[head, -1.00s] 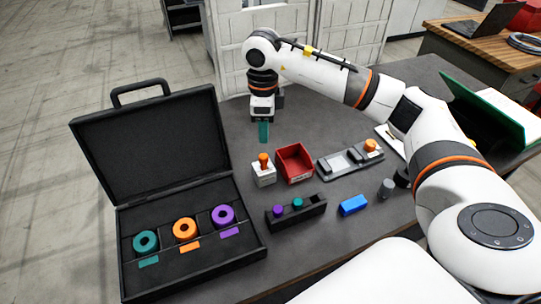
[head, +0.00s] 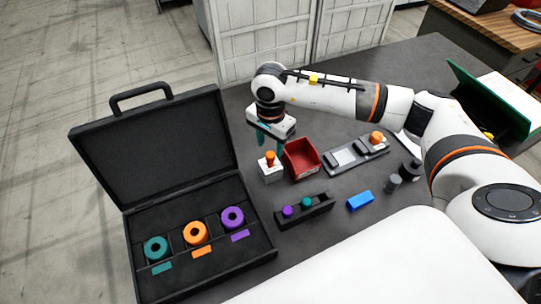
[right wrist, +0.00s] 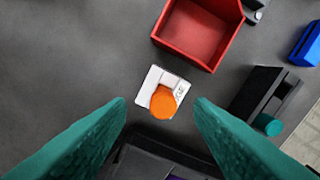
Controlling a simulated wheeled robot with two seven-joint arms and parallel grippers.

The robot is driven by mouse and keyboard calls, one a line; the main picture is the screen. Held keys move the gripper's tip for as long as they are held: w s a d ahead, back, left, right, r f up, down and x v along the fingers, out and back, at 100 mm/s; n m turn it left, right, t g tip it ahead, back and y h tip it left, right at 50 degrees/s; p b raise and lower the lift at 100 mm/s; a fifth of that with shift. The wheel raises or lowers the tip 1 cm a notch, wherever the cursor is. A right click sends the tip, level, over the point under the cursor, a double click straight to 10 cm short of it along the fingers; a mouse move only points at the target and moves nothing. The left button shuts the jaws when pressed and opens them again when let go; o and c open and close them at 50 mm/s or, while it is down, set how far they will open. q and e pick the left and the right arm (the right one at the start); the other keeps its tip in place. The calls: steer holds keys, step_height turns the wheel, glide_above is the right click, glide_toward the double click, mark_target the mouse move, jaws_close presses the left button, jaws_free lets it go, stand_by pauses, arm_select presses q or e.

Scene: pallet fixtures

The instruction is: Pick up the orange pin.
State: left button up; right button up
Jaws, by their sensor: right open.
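An orange pin (head: 270,158) stands upright in a small white block (head: 271,174) on the dark table. In the right wrist view the orange pin (right wrist: 163,103) shows from above as a round head over the white block (right wrist: 153,84). My right gripper (head: 272,143) has teal fingers, points down and is just above the pin. In the right wrist view its two fingers are spread apart, with the pin between them in the picture and nothing held. My left gripper is not in view.
A red bin (head: 301,160) stands right beside the white block. A black rack (head: 318,216) holds a purple and a teal pin. An open black case (head: 262,255) holds teal, orange and purple rings. A blue block (head: 360,201) and a grey fixture (head: 342,157) are to the right.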

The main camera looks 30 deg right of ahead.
mark_target(270, 154)
steer(key=shift+s+a+f+p, duration=0.1)
steer(key=shift+s+f+p, duration=0.05)
steer(key=shift+f+p, duration=0.4)
steer(key=shift+s+a+f+p, duration=0.1)
steer(key=shift+f+p, duration=0.3)
steer(key=shift+p, duration=0.1)
step_height(270, 154, down, 2)
steer(key=shift+f+p, duration=0.15)
steer(key=shift+p, duration=0.15)
steer(key=shift+f, duration=0.35)
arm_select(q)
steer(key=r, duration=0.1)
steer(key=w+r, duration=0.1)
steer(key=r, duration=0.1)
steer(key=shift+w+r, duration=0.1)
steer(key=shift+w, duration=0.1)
arm_select(e)
jaws_close()
